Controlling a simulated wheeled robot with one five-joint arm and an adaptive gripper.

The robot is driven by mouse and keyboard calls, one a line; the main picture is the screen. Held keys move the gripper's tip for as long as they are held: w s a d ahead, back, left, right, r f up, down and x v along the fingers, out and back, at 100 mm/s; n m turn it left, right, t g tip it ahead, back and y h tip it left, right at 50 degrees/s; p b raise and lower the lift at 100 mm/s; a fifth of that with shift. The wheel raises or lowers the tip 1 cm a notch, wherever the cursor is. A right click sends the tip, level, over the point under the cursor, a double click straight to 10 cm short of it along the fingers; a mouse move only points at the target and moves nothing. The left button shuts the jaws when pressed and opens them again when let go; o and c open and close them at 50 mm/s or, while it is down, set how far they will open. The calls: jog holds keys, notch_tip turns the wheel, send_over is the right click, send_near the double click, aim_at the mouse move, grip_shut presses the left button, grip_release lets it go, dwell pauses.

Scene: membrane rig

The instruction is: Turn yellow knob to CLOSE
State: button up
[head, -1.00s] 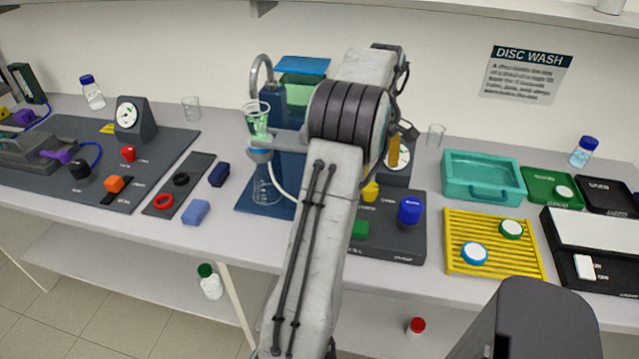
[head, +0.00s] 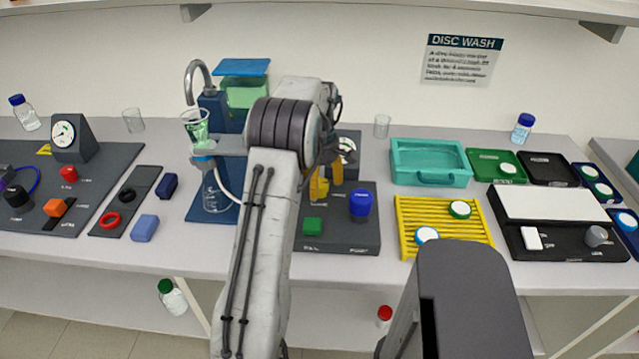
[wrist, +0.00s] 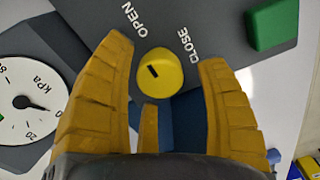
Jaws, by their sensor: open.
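The yellow knob (wrist: 160,73) is round, with a short black mark on its face, left of its middle. The white word OPEN (wrist: 140,20) is printed above left of it, and CLOSE (wrist: 189,46) above right. My gripper (wrist: 164,54) is open in the wrist view. Its yellow fingers stand on the left and right of the knob with gaps, and a third finger shows below it. In the head view my gripper (head: 328,180) is over the dark panel (head: 345,236); its fingers and the knob overlap there and are hard to tell apart.
A pressure gauge (wrist: 28,102) lies left of my gripper. A green block (wrist: 271,24) and a blue knob (head: 361,205) are on the same panel. A yellow rack (head: 408,212) with capped discs stands to the right, a glass filter rig on the left.

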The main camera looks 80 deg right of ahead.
jog(key=shift+f, duration=0.3)
jog(key=shift+c, duration=0.4)
jog(key=c, duration=1.1)
jog(key=m, duration=0.4)
jog(key=shift+p, duration=0.4)
jog(key=m, duration=0.4)
jog(key=shift+f+m, duration=0.1)
jog(key=shift+m, duration=0.3)
jog(key=m, duration=0.4)
jog(key=shift+p, duration=0.35)
jog(key=shift+m, duration=2.5)
